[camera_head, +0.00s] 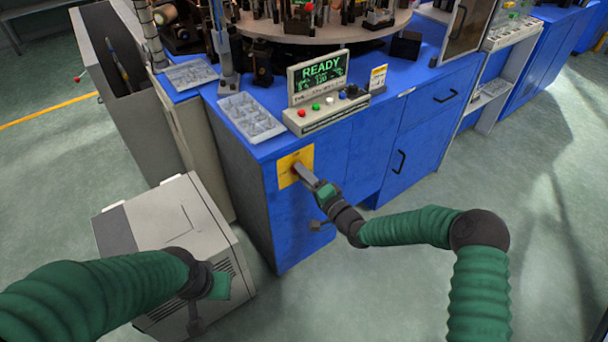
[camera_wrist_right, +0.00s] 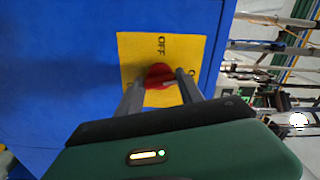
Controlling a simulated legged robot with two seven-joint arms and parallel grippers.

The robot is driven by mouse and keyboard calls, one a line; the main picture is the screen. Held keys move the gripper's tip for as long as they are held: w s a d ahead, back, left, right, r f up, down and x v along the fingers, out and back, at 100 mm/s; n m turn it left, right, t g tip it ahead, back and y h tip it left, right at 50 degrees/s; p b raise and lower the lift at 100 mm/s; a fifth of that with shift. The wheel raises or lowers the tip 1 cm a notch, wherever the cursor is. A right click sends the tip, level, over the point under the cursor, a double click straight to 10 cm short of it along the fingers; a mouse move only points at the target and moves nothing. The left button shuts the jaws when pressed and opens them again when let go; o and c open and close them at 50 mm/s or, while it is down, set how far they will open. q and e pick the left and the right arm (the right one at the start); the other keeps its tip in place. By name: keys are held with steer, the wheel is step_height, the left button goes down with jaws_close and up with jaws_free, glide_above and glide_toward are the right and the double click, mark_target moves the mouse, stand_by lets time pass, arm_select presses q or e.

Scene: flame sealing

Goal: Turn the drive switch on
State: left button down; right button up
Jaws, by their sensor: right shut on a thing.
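The drive switch is a red knob (camera_wrist_right: 158,76) on a yellow plate (camera_wrist_right: 140,45) fixed to the blue cabinet front. The plate also shows in the head view (camera_head: 286,167). "OFF" is printed on the plate beside the knob; other lettering is partly hidden by a finger. My right gripper (camera_head: 300,170) reaches the plate, and in the wrist view its two fingers (camera_wrist_right: 157,84) are shut on the red knob, one on each side. My left gripper (camera_head: 212,290) is at the lower left in front of the grey box; its fingers are not clear.
A control panel (camera_head: 325,113) with coloured buttons and a screen (camera_head: 318,77) reading "READY" stands on the blue cabinet (camera_head: 360,150). A grey box (camera_head: 165,222) stands on the floor left of the switch. The floor to the right is clear.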

steer(key=shift+w+d+m, duration=0.1)
steer(key=shift+d+m, duration=0.1)
steer(key=shift+m, duration=1.3)
steer(key=shift+f, duration=0.1)
steer(key=o, duration=1.4)
steer(key=shift+w+f, duration=0.1)
